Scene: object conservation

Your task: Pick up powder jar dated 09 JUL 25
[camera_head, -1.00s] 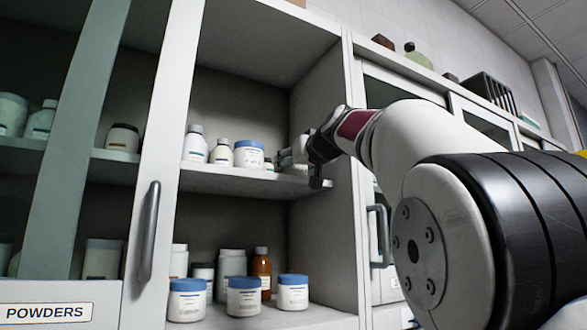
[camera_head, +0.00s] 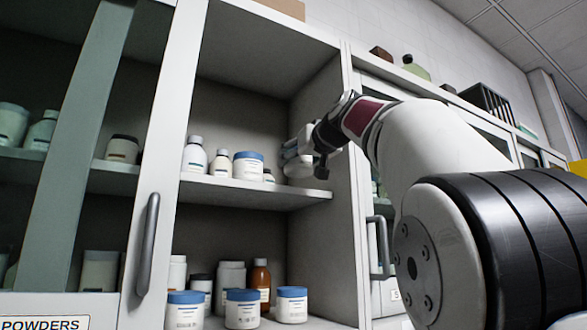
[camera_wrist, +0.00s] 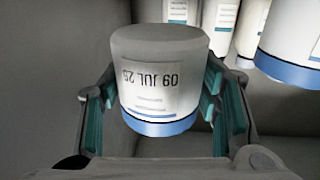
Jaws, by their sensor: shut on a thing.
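In the wrist view a white jar with a blue rim (camera_wrist: 155,75) sits between the two fingers of my gripper (camera_wrist: 160,105). Its label reads 09 JUL 25 and appears upside down. The fingers are shut on its sides. In the head view my gripper (camera_head: 308,150) is at the right end of the upper shelf, beside the inner right wall. The held jar (camera_head: 297,168) shows there only in part, slightly above the shelf board, partly covered by my gripper.
The upper shelf (camera_head: 262,193) also holds a blue-lidded jar (camera_head: 248,166) and white bottles (camera_head: 195,155) to the left. Several jars and a brown bottle (camera_head: 261,280) stand below. A door with a handle (camera_head: 148,242) is at left; the cabinet's right wall (camera_head: 325,235) is close to my gripper.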

